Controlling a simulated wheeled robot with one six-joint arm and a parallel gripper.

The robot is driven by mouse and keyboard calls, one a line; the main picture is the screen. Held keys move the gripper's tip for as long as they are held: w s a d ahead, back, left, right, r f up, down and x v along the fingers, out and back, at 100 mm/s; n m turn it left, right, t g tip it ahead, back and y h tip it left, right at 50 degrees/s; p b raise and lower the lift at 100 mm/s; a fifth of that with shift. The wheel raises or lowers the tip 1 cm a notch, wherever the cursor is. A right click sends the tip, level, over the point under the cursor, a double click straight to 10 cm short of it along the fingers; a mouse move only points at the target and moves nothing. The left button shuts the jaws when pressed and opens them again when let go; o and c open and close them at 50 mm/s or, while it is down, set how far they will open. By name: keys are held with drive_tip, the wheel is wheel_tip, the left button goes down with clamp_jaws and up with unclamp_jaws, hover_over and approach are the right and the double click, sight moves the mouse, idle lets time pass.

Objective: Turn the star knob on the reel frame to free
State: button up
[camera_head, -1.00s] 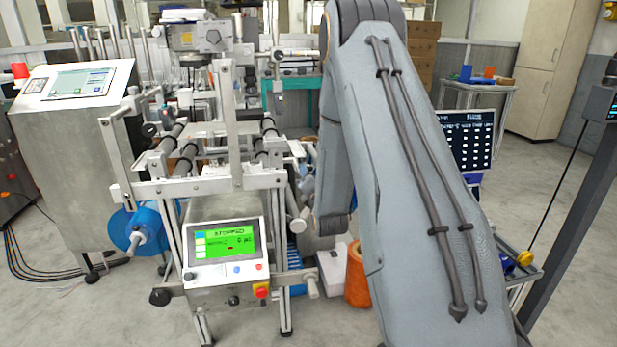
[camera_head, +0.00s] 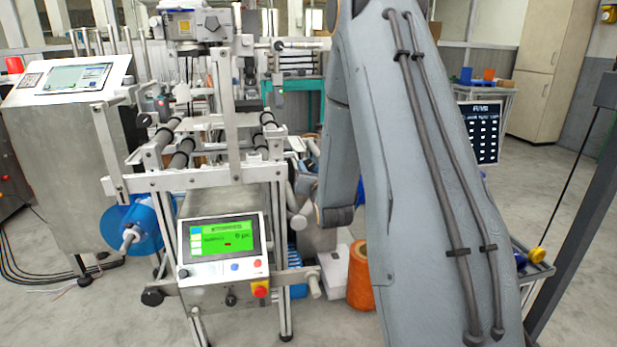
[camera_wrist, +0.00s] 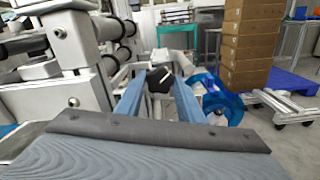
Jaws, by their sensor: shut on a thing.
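The black star knob (camera_wrist: 160,80) shows in the wrist view, in the middle, on the reel frame (camera_wrist: 78,45). My gripper (camera_wrist: 158,82) has one blue-grey finger on each side of the knob and is shut on it. A pale mark shows on the knob's face; which setting it stands at cannot be told. In the head view the reel frame (camera_head: 215,183) stands at centre left, and my arm hides the gripper and the knob.
A blue film reel (camera_wrist: 218,98) sits just right of my fingers in the wrist view. Cardboard boxes (camera_wrist: 246,50) are stacked behind. In the head view, a green-screened control panel (camera_head: 222,243) is on the frame's front, and an orange roll (camera_head: 360,275) stands on the floor.

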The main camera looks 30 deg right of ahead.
drive_tip(key=shift+f+n+b, duration=0.15)
drive_tip(key=shift+n+b, duration=0.85)
drive_tip(key=shift+b, duration=2.3)
drive_tip(key=o, duration=1.1)
drive_tip(key=shift+c, duration=0.2)
drive_tip(key=shift+s, duration=0.1)
drive_tip(key=v, duration=0.7)
drive_tip(key=shift+s+b, duration=0.35)
drive_tip(key=shift+b, duration=0.1)
drive_tip(key=shift+a, duration=0.1)
